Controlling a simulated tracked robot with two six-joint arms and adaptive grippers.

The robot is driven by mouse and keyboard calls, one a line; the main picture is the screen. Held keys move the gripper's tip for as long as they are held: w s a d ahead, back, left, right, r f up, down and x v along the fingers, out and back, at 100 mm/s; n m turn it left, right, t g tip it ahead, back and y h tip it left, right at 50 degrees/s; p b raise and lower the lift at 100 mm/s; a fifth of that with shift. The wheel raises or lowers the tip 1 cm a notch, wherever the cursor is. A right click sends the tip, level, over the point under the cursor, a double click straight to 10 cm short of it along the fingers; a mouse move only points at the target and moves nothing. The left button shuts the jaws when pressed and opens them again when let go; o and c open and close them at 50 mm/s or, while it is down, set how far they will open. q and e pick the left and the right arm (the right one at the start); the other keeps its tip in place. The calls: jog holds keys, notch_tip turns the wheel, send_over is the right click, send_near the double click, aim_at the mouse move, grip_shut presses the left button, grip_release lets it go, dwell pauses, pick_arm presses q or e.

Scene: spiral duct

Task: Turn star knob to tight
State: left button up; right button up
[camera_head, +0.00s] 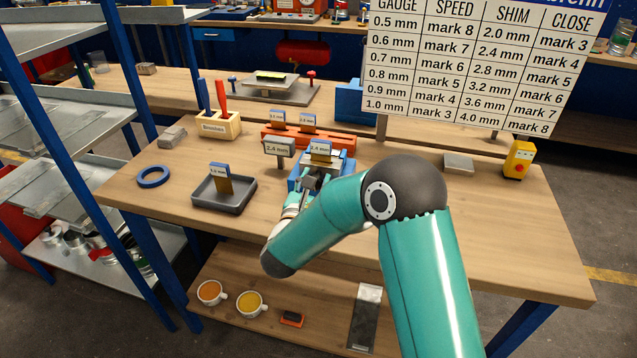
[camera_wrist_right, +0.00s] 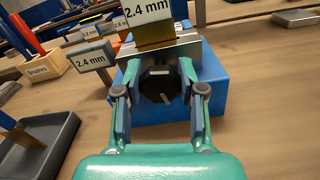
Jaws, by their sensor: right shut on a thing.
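The star knob (camera_wrist_right: 158,84) is dark, with a pale mark on its face, on the front of a blue block (camera_wrist_right: 211,92). My right gripper (camera_wrist_right: 158,90) has one finger on each side of the knob and is shut on it. A brass shim labelled 2.4 mm (camera_wrist_right: 150,12) stands in the metal jaws on top of the block. In the head view the blue block (camera_head: 347,165) is partly hidden by my right gripper (camera_head: 312,184). My left gripper is not in view.
A sign marked 2.4 mm (camera_head: 278,149) stands left of the block. A dark tray (camera_head: 238,206) holds another labelled shim. An orange rack (camera_head: 272,138) stands behind. A blue ring (camera_head: 153,177) and a yellow device (camera_head: 518,160) lie at the sides. The table's right front is clear.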

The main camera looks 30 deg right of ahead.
jog(key=o, duration=1.1)
jog(key=shift+o, duration=0.2)
jog(key=shift+a, duration=0.1)
jog(key=v, duration=1.1)
jog(key=shift+s+a, duration=0.3)
